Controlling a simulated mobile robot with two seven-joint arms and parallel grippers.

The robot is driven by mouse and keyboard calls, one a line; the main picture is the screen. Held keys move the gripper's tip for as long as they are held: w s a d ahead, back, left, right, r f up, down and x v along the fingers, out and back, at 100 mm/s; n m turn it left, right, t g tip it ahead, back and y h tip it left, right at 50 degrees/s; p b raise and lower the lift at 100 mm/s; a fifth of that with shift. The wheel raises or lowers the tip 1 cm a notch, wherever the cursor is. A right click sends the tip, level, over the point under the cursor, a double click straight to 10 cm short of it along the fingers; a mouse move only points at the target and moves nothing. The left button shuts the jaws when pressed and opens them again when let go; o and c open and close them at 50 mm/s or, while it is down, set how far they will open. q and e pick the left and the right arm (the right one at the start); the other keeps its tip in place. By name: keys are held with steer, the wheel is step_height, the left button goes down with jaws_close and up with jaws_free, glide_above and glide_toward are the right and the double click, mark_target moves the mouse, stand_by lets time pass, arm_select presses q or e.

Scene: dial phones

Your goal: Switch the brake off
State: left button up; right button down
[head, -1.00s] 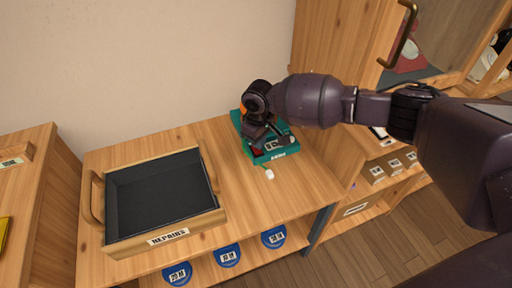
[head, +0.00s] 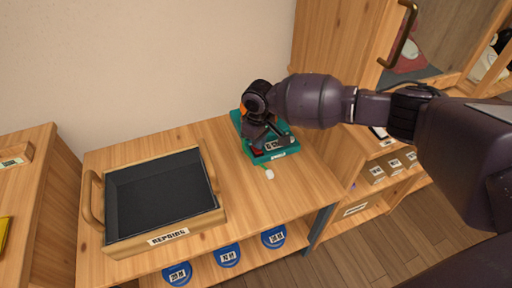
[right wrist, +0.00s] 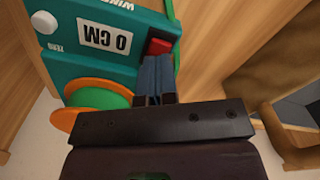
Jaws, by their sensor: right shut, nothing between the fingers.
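A teal device (head: 272,156) stands on the wooden table under my right arm. In the right wrist view the device (right wrist: 90,62) shows a "0 CM" display (right wrist: 103,36), a white knob (right wrist: 44,22) marked ZERO, orange and green discs (right wrist: 105,97), and a red block-like switch (right wrist: 161,32) at its edge. My right gripper (right wrist: 158,62) is shut and empty, its fingertips right at the red switch. I cannot tell whether they touch it. In the head view the right gripper (head: 259,141) partly covers the device. My left gripper is out of view.
A wooden tray (head: 165,240) with a dark inside, labelled REPAIRS, sits left of the device. A shelf below holds several blue round items (head: 228,255). A tall wooden cabinet (head: 335,45) stands behind my right arm. The table between tray and device is clear.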

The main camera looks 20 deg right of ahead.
mark_target(258, 151)
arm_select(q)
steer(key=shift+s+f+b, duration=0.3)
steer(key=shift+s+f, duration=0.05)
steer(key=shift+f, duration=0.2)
arm_select(e)
steer(key=shift+f, duration=1.4)
stand_by(0.6)
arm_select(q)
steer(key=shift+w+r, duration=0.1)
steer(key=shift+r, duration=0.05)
arm_select(e)
steer(key=shift+r, duration=0.15)
steer(key=shift+r+p, duration=0.35)
steer(key=shift+r, duration=0.2)
steer(key=shift+r+p, duration=1.4)
steer(key=shift+r, duration=1.5)
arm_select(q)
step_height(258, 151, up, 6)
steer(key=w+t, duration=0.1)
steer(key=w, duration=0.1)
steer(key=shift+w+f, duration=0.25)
arm_select(e)
steer(key=shift+f, duration=0.1)
